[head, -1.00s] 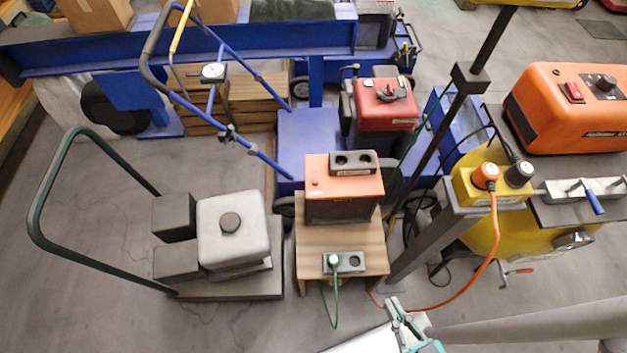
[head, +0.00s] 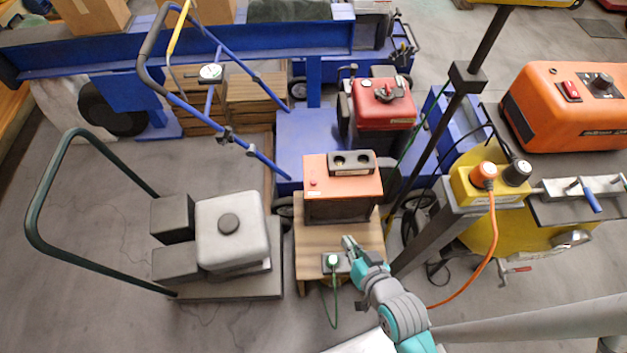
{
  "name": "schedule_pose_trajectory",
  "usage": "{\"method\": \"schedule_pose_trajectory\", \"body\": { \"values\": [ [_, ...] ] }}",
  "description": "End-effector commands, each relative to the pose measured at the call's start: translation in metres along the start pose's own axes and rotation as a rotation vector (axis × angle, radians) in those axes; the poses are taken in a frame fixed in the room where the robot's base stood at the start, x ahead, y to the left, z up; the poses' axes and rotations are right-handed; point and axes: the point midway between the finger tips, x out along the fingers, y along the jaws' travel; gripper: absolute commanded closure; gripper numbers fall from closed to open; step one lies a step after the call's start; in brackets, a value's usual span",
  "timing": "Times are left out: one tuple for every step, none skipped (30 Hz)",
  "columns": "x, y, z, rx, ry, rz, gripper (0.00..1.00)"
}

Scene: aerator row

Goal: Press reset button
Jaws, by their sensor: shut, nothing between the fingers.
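An orange-topped box (head: 345,205) with dark sides stands on a small wooden table (head: 310,262). A small red button (head: 313,182) sits at the left of its top, beside a dark two-socket block (head: 351,163). No label naming a reset button is readable. My gripper (head: 347,241) is shut and empty, just in front of the box and lower in the picture than the button.
A yellow outlet box (head: 490,190) on a grey post, with an orange cable (head: 478,275), stands to the right. An orange machine (head: 565,105) has a red switch. A grey engine (head: 232,235) on a cart is to the left. A green cable hangs at the table front.

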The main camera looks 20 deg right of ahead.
Motion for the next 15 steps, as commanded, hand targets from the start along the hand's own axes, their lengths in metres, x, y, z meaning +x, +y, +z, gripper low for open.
{"method": "schedule_pose_trajectory", "body": {
  "values": [
    [0.013,-0.002,-0.007,0.015,-0.007,-0.003,1.0],
    [0.02,-0.003,-0.01,0.024,-0.015,-0.004,1.0],
    [0.029,-0.004,-0.013,0.037,-0.028,-0.006,1.0],
    [0.035,-0.005,-0.016,0.047,-0.038,-0.008,1.0],
    [0.042,-0.006,-0.019,0.056,-0.046,-0.009,1.0],
    [0.05,-0.008,-0.024,0.068,-0.057,-0.011,1.0],
    [0.056,-0.009,-0.027,0.076,-0.066,-0.013,1.0],
    [0.062,-0.01,-0.03,0.084,-0.077,-0.014,1.0],
    [0.07,-0.012,-0.035,0.097,-0.089,-0.017,1.0],
    [0.076,-0.013,-0.04,0.106,-0.097,-0.019,1.0],
    [0.082,-0.015,-0.044,0.113,-0.106,-0.021,1.0],
    [0.089,-0.017,-0.05,0.123,-0.119,-0.023,1.0],
    [0.095,-0.018,-0.054,0.131,-0.128,-0.024,1.0],
    [0.1,-0.02,-0.059,0.139,-0.137,-0.026,1.0],
    [0.107,-0.022,-0.065,0.15,-0.15,-0.029,1.0]
  ]
}}
